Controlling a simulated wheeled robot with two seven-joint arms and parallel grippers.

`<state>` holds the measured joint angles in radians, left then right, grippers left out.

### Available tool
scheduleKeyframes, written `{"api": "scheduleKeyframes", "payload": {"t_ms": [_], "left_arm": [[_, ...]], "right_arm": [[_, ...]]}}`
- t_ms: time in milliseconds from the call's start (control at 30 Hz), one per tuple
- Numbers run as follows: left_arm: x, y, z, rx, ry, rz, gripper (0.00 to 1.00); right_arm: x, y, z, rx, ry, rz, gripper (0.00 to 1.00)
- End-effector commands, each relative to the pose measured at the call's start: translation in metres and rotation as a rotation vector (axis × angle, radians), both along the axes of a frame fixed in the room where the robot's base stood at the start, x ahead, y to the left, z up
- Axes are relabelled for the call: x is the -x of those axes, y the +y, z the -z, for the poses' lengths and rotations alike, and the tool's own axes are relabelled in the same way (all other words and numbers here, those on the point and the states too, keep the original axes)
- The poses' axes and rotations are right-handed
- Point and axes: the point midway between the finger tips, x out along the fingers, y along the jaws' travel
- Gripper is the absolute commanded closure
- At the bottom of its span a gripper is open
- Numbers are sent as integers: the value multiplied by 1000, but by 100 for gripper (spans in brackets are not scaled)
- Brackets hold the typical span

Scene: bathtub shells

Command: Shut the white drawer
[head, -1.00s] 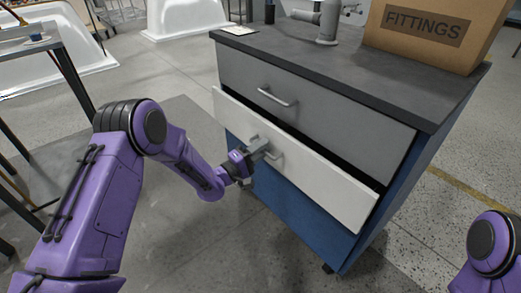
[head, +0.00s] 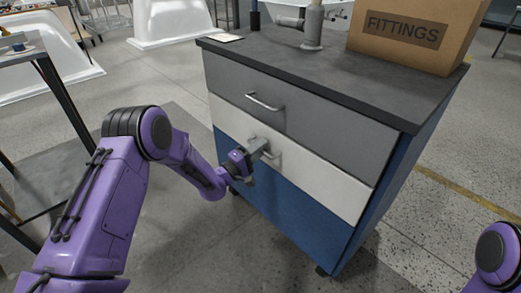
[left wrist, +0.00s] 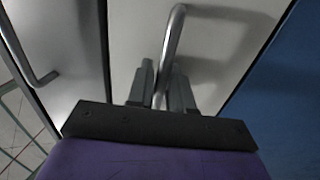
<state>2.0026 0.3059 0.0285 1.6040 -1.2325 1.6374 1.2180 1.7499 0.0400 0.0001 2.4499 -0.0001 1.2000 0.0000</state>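The white drawer (head: 318,180) is the middle front of the cabinet and sits about flush with the grey drawer above it, with no open gap showing. Its metal handle (left wrist: 174,40) runs between the fingers of my left gripper (left wrist: 163,90) in the left wrist view. The fingers lie close on both sides of the bar, shut on it. In the head view my left gripper (head: 258,150) is at the handle, left of the drawer's middle. My right gripper is out of view; only part of the right arm shows at the lower right.
The cabinet (head: 290,215) has a dark top bearing a FITTINGS box (head: 405,35) and a grey tap-like fitting (head: 312,28). A grey drawer (head: 300,112) with its own handle is above. A table (head: 25,55) stands at left; white tub shells (head: 165,20) are behind.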

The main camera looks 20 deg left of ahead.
Motion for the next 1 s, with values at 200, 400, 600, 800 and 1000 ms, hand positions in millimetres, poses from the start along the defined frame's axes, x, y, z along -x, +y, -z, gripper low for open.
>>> {"api": "scheduleKeyframes", "payload": {"t_ms": [200,400,600,800,1000], "left_arm": [[-1,-1,-1,-2,-2,2,70],[0,-1,0,-1,-1,3,70],[28,14,3,1,2,-3,70],[71,35,12,2,1,-4,70],[93,44,17,1,-3,-1,70]], "right_arm": [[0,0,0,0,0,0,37],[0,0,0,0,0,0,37],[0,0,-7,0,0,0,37],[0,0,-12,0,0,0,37],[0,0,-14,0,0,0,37]]}}
